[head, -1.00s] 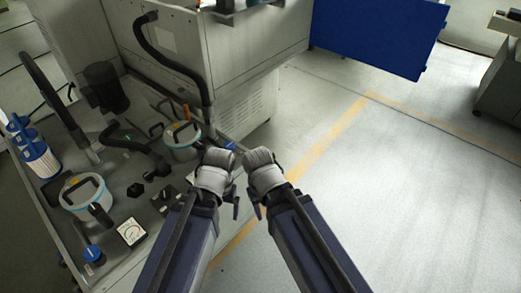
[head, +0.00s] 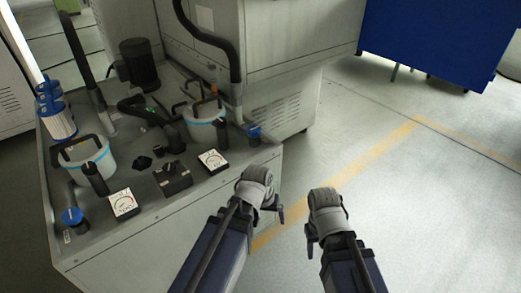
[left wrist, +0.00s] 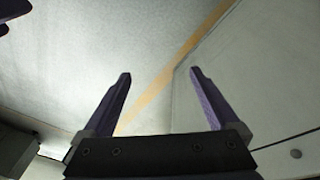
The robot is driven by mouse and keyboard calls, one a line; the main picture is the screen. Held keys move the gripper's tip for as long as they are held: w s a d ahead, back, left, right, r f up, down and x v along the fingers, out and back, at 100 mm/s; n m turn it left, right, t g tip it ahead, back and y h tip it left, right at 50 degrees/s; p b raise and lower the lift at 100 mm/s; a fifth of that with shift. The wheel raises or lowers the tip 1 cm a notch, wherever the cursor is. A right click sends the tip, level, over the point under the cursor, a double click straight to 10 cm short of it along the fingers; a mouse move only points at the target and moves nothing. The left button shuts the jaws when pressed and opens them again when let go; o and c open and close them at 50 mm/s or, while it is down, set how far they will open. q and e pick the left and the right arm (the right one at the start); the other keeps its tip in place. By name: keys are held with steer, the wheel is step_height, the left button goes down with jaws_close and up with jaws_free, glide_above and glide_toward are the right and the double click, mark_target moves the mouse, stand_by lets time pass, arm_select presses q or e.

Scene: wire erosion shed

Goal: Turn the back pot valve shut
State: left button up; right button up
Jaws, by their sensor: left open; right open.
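Two white pots with blue bands stand on the machine bench: the farther pot (head: 205,122) and the nearer pot (head: 85,160). A blue valve knob (head: 254,133) sits to the right of the farther pot, near the bench's right end. Another blue valve knob (head: 73,216) sits by the nearer pot. My left gripper (head: 279,211) is in front of the bench's right corner, apart from both knobs. In the left wrist view, my left gripper (left wrist: 160,74) is open and empty over the floor. My right gripper (head: 311,238) is farther right, over open floor; its fingers are small here.
Two dial gauges (head: 123,204) (head: 213,161) and a black box (head: 173,179) are on the bench front. Black hoses (head: 200,35), a dark motor (head: 139,62) and blue-capped filters (head: 57,115) crowd the back. A machine cabinet (head: 290,60) rises behind. The floor at right is clear.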

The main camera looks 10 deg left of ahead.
mark_target(255, 135)
arm_select(q)
steer(key=w+d+f+n+t+h+b, duration=0.2)
steer(key=w+f+n+b, duration=0.1)
steer(key=w+f+b, duration=0.2)
steer(key=w+d+r+n+t+h+b, duration=0.1)
steer(key=w+d+r+n+t, duration=0.15)
steer(key=w+n, duration=0.2)
steer(key=w+d+r+n+t+h+b, duration=0.1)
steer(key=w+r+n+t+h, duration=0.1)
steer(key=w+r+n+t, duration=0.3)
steer(key=w+a+r+n+t+y, duration=0.7)
steer(key=r+n, duration=0.3)
steer(key=n, duration=0.5)
steer(key=a+n+y, duration=0.2)
steer(key=n, duration=0.2)
steer(key=a+n+g+y, duration=0.1)
steer(key=a+n+y, duration=0.1)
steer(key=n, duration=0.2)
steer(key=a+n+y, duration=0.2)
steer(key=n, duration=0.2)
steer(key=shift+a+f+g, duration=0.15)
steer(key=shift+f+g, duration=0.15)
steer(key=shift+g, duration=0.05)
steer(key=shift+s+a+f+n+y, duration=0.2)
steer(key=shift+a+n+y, duration=0.2)
steer(key=shift+n, duration=0.35)
steer(key=shift+x, duration=4)
steer(key=shift+f, duration=0.1)
arm_select(e)
step_height(255, 135, down, 10)
